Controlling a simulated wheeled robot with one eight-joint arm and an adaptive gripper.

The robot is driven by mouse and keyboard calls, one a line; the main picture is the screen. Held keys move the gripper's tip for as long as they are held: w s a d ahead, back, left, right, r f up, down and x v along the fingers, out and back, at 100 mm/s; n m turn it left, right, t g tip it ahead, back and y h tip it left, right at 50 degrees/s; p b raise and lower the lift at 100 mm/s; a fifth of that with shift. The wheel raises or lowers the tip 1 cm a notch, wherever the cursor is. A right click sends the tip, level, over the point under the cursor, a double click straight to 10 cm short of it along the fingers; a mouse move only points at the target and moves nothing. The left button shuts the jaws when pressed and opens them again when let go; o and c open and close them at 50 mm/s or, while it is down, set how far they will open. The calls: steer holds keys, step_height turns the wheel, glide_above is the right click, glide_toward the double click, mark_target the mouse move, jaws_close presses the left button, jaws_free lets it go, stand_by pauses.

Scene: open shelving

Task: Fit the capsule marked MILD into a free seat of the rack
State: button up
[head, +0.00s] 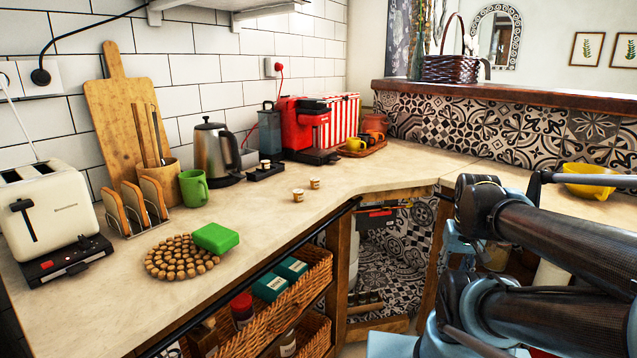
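Two small capsules with brown-and-white sides and pale tops stand upright on the counter, a nearer one (298,196) and one slightly behind and to the right (315,184). Their markings are too small to read, so I cannot tell which is MILD. A low black rack (268,174) lies near the wall, left of the red coffee machine. Another capsule (265,164) sits on the rack; its other seats are too small to make out clearly. My arm's links fill the right side, but my gripper is not in view.
The red coffee machine (304,125), kettle (216,152) and green mug (193,188) stand along the wall. A bead trivet (180,262) with a green block (215,237) lies front left. Counter (352,179) around the capsules is clear. Wicker baskets (262,322) sit below.

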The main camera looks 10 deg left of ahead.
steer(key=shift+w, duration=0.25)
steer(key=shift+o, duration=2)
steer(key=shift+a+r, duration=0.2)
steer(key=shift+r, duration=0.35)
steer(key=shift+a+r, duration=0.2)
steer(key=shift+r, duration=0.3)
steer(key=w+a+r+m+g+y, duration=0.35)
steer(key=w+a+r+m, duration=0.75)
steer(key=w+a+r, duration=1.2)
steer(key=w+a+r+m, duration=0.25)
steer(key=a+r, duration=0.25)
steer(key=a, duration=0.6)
glide_above(315, 179)
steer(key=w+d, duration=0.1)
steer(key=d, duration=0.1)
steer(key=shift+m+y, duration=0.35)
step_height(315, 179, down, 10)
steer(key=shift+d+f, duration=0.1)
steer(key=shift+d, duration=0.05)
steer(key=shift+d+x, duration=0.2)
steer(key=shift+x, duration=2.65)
